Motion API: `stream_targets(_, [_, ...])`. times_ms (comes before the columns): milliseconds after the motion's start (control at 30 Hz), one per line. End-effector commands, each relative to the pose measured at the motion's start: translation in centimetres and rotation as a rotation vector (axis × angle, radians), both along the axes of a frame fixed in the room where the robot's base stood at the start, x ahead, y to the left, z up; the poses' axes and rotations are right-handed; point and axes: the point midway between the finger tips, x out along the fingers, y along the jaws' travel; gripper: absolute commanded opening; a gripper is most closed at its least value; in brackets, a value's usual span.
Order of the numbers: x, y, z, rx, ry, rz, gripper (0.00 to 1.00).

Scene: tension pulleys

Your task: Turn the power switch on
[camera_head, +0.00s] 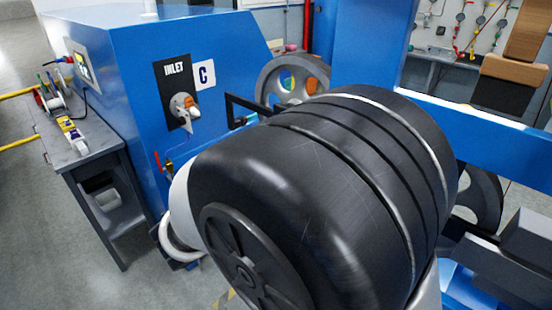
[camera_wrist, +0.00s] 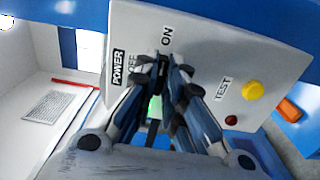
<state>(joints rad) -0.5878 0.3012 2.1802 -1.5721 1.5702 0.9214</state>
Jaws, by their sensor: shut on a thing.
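In the wrist view a pale grey control panel (camera_wrist: 208,50) carries the labels POWER, OFF and ON, with ON towards the upper right. My gripper (camera_wrist: 163,65) is at the panel between these labels, its two fingers close together and shut on the power switch. The switch itself is mostly hidden by the fingertips, so I cannot tell its exact position. In the head view my arm covers the middle, and neither my gripper nor the panel can be made out.
On the panel are a yellow button (camera_wrist: 252,90), a red light (camera_wrist: 231,120) and a TEST label. The head view shows a blue machine (camera_head: 130,80) with an INLET valve (camera_head: 184,108), a grey side table (camera_head: 85,150) with small items, and a pulley wheel (camera_head: 290,80) behind my arm.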

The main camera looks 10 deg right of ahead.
Motion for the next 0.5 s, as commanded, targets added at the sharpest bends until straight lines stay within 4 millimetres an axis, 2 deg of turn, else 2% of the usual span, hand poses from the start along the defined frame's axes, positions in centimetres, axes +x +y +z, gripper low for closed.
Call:
stream_targets(367, [-0.01,-0.01,0.0,0.005,-0.005,-0.001,0.0])
stream_targets(400, [-0.01,-0.01,0.0,0.005,-0.005,-0.001,0.11])
stream_targets(500, [0.0,0.0,0.0,0.004,-0.004,-0.001,0.18])
